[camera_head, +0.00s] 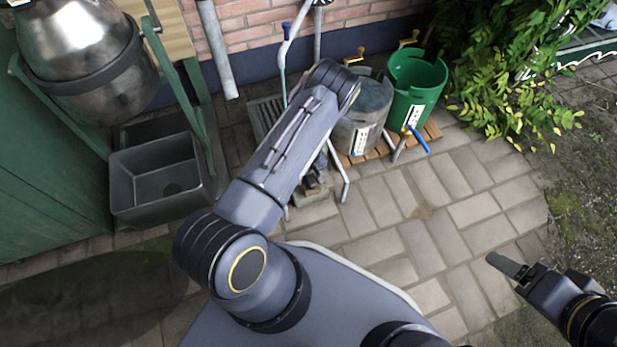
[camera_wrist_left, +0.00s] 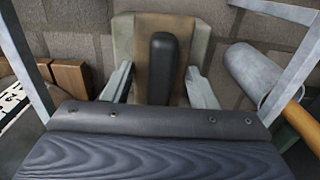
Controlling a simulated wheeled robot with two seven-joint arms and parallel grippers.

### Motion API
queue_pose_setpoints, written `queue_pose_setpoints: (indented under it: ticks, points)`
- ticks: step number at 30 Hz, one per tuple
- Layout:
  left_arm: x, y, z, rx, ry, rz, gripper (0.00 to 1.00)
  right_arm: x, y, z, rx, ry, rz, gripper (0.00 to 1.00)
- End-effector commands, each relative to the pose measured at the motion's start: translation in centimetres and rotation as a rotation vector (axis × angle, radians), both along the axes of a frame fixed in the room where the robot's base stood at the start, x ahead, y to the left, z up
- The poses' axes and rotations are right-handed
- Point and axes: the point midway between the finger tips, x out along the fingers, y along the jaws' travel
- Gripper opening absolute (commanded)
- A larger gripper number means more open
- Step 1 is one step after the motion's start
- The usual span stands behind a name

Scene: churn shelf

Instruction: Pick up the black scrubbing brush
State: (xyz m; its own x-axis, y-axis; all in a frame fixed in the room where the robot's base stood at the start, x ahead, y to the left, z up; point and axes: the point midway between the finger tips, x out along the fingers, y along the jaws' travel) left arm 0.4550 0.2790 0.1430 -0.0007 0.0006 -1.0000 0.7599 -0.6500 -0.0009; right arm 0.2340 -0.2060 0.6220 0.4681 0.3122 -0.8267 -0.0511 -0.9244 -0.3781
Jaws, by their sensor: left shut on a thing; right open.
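In the left wrist view a black, round-ended bar (camera_wrist_left: 163,68), which I take for the black scrubbing brush, lies between the two pale fingers of my left gripper (camera_wrist_left: 161,85). In the head view my left gripper (camera_head: 318,187) is low by the paving, largely hidden by my own forearm. My right gripper (camera_head: 518,270) is open and empty at the right, over the paving.
A grey drum (camera_head: 362,115) and a green drum (camera_head: 416,85) with cranks stand on a wooden slat base (camera_head: 432,129) beyond the arm. A grey sink (camera_head: 157,180) and steel churn (camera_head: 80,60) are at the left. Paving (camera_head: 440,225) is clear at the right.

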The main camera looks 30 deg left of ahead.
Motion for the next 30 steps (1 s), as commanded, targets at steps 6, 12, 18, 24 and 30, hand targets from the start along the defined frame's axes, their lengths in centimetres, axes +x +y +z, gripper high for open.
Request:
queue_pose_setpoints:
  ticks: [6,12,18,24,30]
  points:
    - [-1.7,-1.3,4.7,-0.005,0.000,0.002,0.22,0.0,0.0,2.7,0.000,0.000,0.000,0.74]
    - [-5.4,-3.7,8.7,-0.006,0.004,0.004,0.22,0.0,0.0,4.8,0.000,0.000,0.000,0.74]
    - [-9.1,-6.3,10.4,-0.004,0.003,0.002,0.22,0.0,0.0,5.7,0.000,0.000,0.000,0.74]
    - [-11.0,-7.6,11.3,-0.002,0.001,0.001,0.22,0.0,0.0,6.1,0.000,0.000,0.000,0.74]
    - [-11.5,-8.0,11.5,-0.001,-0.001,0.001,0.22,0.0,0.0,6.2,0.000,0.000,0.000,0.74]
